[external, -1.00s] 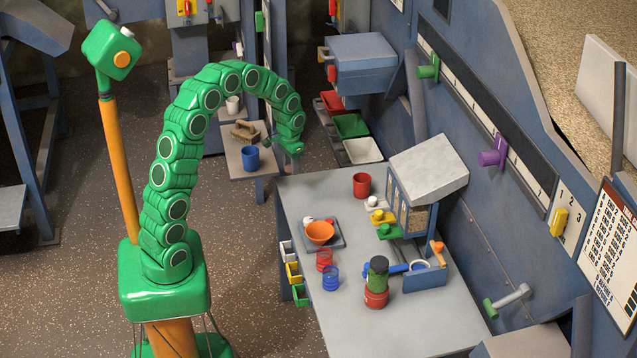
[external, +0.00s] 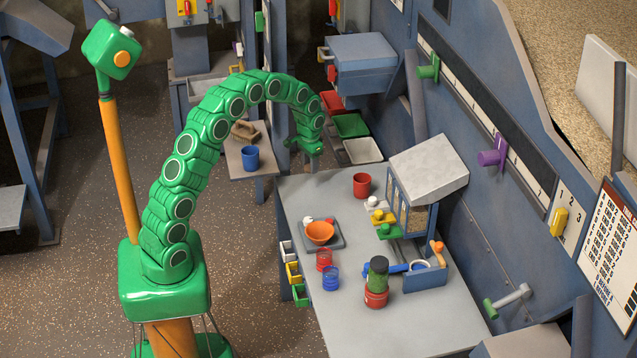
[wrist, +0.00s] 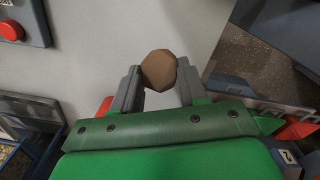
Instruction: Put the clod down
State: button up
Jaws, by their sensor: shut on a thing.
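The clod (wrist: 159,69) is a brown, rounded, faceted lump held between the two grey fingers of my gripper (wrist: 158,82) in the wrist view. The fingers are shut on it, one on each side. In the external view my gripper (external: 313,161) hangs from the curved green arm over the far left end of the grey worktable (external: 420,315). The clod cannot be made out clearly there. The wrist view shows pale grey table surface beyond the clod, with a gap that I cannot measure.
A red cup (external: 362,185) stands near the dispenser (external: 428,165). Red, green and white bins (external: 362,151) lie beyond the table's far end. A side table (external: 240,166) carries a blue cup (external: 250,158). The far table corner is clear.

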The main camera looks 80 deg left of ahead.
send_over(318, 184)
jog(key=shift+f, duration=2.4)
jog(key=shift+w+a+f, duration=0.1)
jog(key=shift+a+f, duration=0.05)
jog(key=shift+f, duration=1.45)
jog(key=shift+f, duration=0.1)
jog(key=o, duration=1.1)
jog(key=shift+c, duration=0.2)
notch_tip(318, 184, up, 12)
